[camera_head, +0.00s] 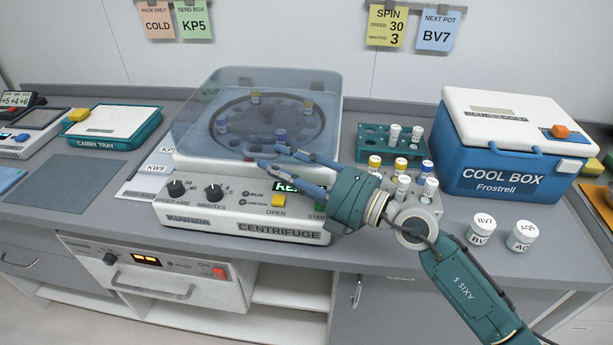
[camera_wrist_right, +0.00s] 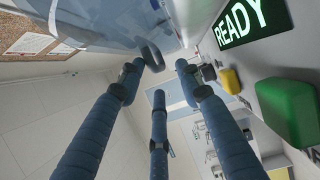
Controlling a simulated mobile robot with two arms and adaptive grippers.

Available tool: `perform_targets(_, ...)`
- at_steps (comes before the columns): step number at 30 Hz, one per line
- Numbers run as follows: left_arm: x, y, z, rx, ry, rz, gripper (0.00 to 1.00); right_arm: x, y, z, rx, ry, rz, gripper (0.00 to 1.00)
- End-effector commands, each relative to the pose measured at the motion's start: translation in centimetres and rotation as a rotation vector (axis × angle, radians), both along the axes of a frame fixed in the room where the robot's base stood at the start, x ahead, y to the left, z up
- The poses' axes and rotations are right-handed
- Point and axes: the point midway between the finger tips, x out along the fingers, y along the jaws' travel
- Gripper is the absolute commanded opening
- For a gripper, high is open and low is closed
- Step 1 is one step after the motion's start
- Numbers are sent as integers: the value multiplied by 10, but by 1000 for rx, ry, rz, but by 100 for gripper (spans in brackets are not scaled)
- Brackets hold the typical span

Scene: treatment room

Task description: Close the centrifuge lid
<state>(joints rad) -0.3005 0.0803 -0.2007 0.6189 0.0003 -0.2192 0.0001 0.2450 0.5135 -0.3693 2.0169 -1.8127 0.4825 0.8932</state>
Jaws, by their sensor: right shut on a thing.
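The centrifuge (camera_head: 200,212) stands on the counter, with a white body and knobs on its front. Its translucent bluish lid (camera_head: 190,125) lies over the round rotor, and capped tubes show through it. I cannot tell whether its front edge sits fully down on the body. My right gripper (camera_head: 274,158) reaches in from the right to the lid's front edge. Its blue fingers are shut on a dark grip (camera_wrist_right: 152,56) of the lid, seen between the fingertips in the wrist view. The green READY display (camera_wrist_right: 252,22) is lit. My left gripper is not in view.
A blue cool box (camera_head: 490,165), a teal tube rack (camera_head: 372,142) and several tubes stand right of the centrifuge. Two white pots (camera_head: 481,230) stand at the front right. A carry tray (camera_head: 115,122) and a grey mat (camera_head: 65,180) lie left.

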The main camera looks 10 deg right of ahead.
Motion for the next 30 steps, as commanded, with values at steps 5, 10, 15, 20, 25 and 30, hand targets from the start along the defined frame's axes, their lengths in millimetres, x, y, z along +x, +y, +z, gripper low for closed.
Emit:
perform_targets(5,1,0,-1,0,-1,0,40,-28,-32,-15,-17,24,1,28)
perform_targets(10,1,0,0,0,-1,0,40,-51,-56,-9,-9,13,2,28)
perform_targets(15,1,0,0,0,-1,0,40,-62,-69,-6,-4,7,3,28)
perform_targets(20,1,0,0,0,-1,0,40,-66,-72,-4,-2,1,4,28)
perform_targets(25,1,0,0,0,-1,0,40,-66,-72,-4,-1,1,4,28)
perform_targets(30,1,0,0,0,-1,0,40,-66,-72,-3,-1,1,4,28)
